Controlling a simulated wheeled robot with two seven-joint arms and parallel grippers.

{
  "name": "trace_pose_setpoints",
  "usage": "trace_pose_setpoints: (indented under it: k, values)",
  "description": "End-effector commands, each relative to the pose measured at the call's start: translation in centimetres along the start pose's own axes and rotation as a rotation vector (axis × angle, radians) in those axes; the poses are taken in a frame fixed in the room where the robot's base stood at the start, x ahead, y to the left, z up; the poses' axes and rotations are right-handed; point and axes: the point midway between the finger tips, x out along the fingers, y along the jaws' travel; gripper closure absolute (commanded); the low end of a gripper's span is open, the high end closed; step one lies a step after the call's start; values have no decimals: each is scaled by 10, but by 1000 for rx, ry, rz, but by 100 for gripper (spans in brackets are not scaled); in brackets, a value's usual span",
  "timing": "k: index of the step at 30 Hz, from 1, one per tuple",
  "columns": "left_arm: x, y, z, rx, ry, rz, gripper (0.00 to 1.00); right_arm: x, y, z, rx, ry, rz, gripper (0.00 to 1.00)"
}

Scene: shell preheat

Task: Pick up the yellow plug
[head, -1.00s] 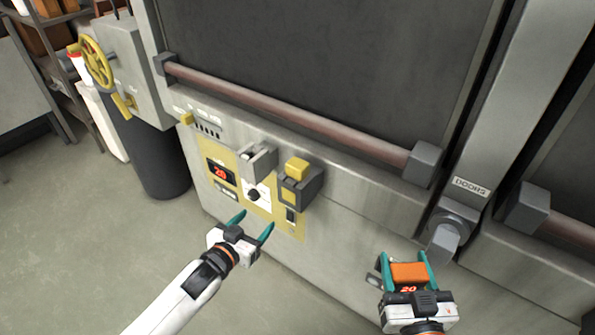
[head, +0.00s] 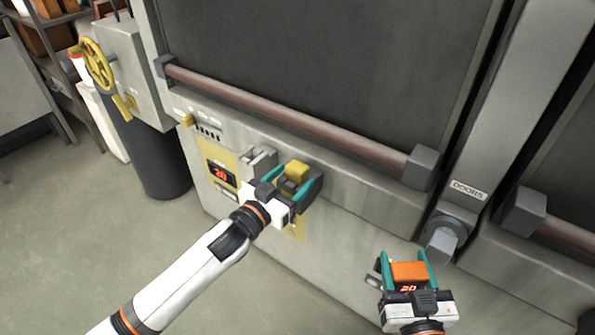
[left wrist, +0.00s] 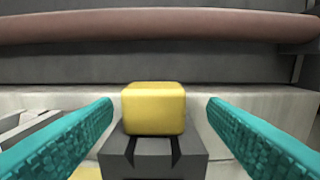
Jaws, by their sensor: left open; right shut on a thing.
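The yellow plug (head: 297,171) sits in a dark grey socket box on the oven's front panel. In the left wrist view the yellow plug (left wrist: 153,108) is in the middle, on top of the grey socket (left wrist: 150,155). My left gripper (head: 291,179) is open, with a teal finger on either side of the plug. In the left wrist view there is a gap between the plug and each finger. My right gripper (head: 404,262) is shut on an orange-topped device (head: 409,272) with a lit red display, at the lower right.
A long brown handle bar (head: 290,112) runs across the oven door above the plug. The control panel has a red display (head: 221,174) and a grey bracket (head: 258,160) left of the socket. A yellow handwheel (head: 95,64) stands at the far left. The floor at lower left is clear.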

Motion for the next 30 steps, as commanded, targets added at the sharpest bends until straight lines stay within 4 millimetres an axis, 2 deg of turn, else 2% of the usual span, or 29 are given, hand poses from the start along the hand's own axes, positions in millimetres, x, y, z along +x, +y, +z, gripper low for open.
trace_pose_setpoints:
  k: [8, 12, 21, 23, 30]
  values:
    - [34, 4, 12, 0, 0, 0, 33, 0, 0, 16, 0, -1, 0, 70]
    - [48, 4, 8, -2, 1, 1, 33, 0, 0, 16, 0, -1, 0, 70]
    - [53, 4, 7, -1, 1, 0, 33, 0, 0, 16, 0, -1, 0, 70]
    - [53, 4, 7, -1, 1, 0, 41, 0, 0, 16, 0, -1, 0, 70]
    - [52, 4, 7, -1, 1, 1, 80, 0, 0, 16, 0, -1, 0, 70]
